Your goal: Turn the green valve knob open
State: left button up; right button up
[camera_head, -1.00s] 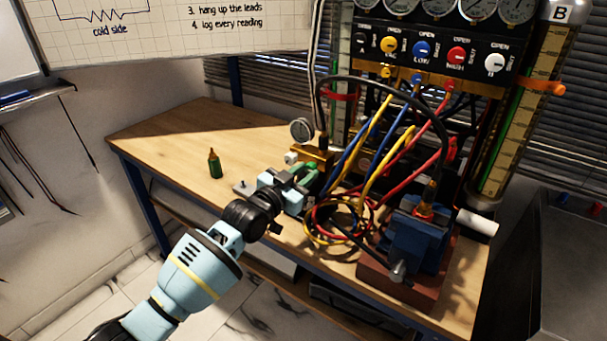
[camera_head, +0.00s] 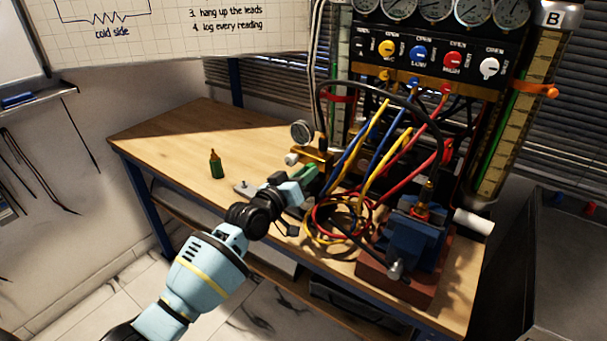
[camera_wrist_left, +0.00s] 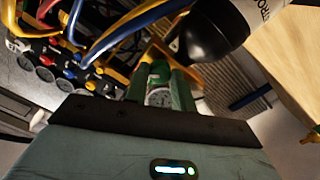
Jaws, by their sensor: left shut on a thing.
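My left gripper (camera_head: 309,180) reaches in over the bench to the brass fitting (camera_head: 318,155) beside the small gauge. In the left wrist view, the green valve knob (camera_wrist_left: 158,72) sits between the two green fingers of the gripper (camera_wrist_left: 160,82), which are shut on it. A small dial face shows just below the knob there. In the head view the fingers and wrist hide the knob. My right gripper is not in view.
A gauge (camera_head: 302,132) stands just behind the gripper. A green bottle (camera_head: 216,164) stands on the left of the wooden bench (camera_head: 165,140), which is mostly clear there.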

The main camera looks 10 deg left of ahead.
pick_arm(q)
jog(key=n+p, duration=0.1)
jog(key=n, duration=0.9)
jog(key=shift+d+n, duration=0.1)
jog(key=shift+n, duration=0.2)
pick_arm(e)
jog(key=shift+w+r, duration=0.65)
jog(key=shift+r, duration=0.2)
pick_arm(q)
jog(key=shift+n, duration=0.3)
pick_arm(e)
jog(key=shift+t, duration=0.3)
pick_arm(q)
jog(key=o, duration=1)
jog(key=shift+r, duration=0.1)
jog(key=p+v, duration=0.1)
jog(key=v, duration=0.7)
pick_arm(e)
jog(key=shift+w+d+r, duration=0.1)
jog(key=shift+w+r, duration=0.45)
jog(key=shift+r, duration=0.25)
